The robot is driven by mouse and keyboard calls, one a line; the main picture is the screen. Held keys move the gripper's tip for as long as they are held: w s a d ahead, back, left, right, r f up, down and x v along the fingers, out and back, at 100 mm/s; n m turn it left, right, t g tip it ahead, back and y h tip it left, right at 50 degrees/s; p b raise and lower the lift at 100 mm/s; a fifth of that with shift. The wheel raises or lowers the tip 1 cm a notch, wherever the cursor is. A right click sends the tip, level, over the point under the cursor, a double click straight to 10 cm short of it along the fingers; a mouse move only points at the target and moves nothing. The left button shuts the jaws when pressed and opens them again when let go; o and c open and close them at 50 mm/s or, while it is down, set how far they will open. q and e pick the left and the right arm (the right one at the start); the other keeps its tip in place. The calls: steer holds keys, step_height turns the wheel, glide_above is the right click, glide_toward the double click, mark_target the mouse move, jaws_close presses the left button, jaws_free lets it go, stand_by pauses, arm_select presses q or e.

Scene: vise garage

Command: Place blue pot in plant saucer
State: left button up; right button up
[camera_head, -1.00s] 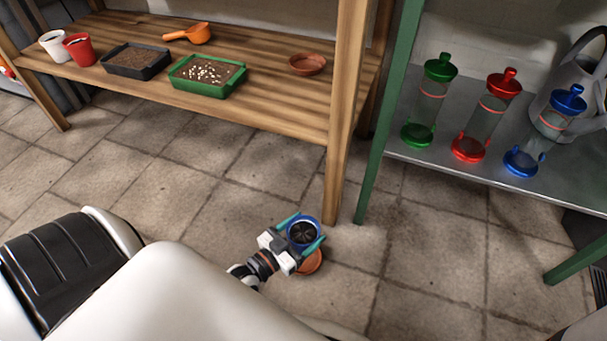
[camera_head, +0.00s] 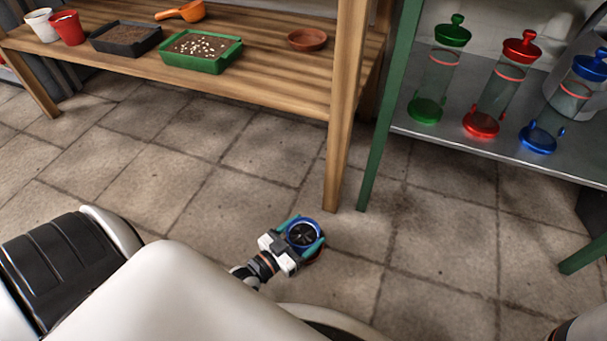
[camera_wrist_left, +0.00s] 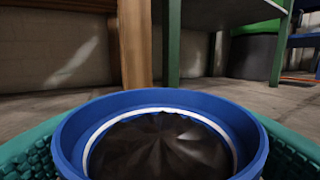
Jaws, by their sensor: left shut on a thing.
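The blue pot (camera_head: 304,235), filled with dark soil, is held upright in my left gripper (camera_head: 303,236), low over the tiled floor. The gripper is shut on it, with the teal fingers on either side of the rim. In the left wrist view the pot's blue rim (camera_wrist_left: 160,98) fills the lower middle between the fingers. Another terracotta saucer (camera_head: 307,39) sits on the wooden shelf. My right gripper is out of view.
The wooden shelf (camera_head: 262,82) holds a green tray (camera_head: 202,65), a black tray (camera_head: 125,37), an orange scoop (camera_head: 182,12), and red (camera_head: 67,28) and white pots. A green-framed metal shelf (camera_head: 480,132) with bird feeders stands at right. The floor around the pot is clear.

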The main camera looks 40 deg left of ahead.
arm_select(q)
steer(key=o, duration=1.2)
steer(key=shift+f, duration=0.1)
steer(key=shift+c, duration=0.2)
steer(key=shift+s+r+p, duration=0.2)
steer(key=shift+s+p, duration=0.1)
steer(key=shift+p, duration=0.05)
steer(key=p+v, duration=0.4)
steer(key=v, duration=0.6)
steer(key=shift+s+a, duration=0.1)
steer(key=shift+s, duration=0.15)
steer(key=shift+s+a+p, duration=0.1)
steer(key=shift+s+p, duration=0.2)
steer(key=shift+s, duration=0.15)
